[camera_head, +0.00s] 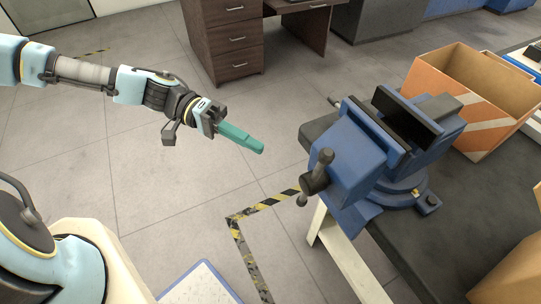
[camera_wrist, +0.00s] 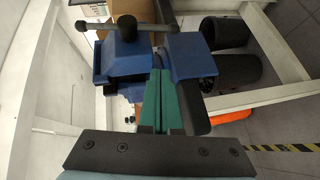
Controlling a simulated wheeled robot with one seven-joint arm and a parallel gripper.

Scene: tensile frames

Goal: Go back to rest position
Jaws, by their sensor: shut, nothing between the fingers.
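My gripper (camera_head: 241,138) hangs in the air above the floor, to the left of the blue vise (camera_head: 345,140). Its teal fingers are together, with nothing between them. They point toward the vise and stand clear of it in the head view. In the wrist view, my gripper (camera_wrist: 161,80) shows its green fingers closed in the lower middle, with the vise (camera_wrist: 125,55) beyond them. The vise is fixed on a dark workbench (camera_head: 430,235). Part of the vise is hidden behind the fingers in the wrist view.
An orange and white box (camera_head: 477,95) stands on the bench behind the vise. A brown drawer desk (camera_head: 227,45) stands at the back. Yellow and black tape (camera_head: 262,205) marks the floor. Open floor (camera_head: 150,200) lies below my arm.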

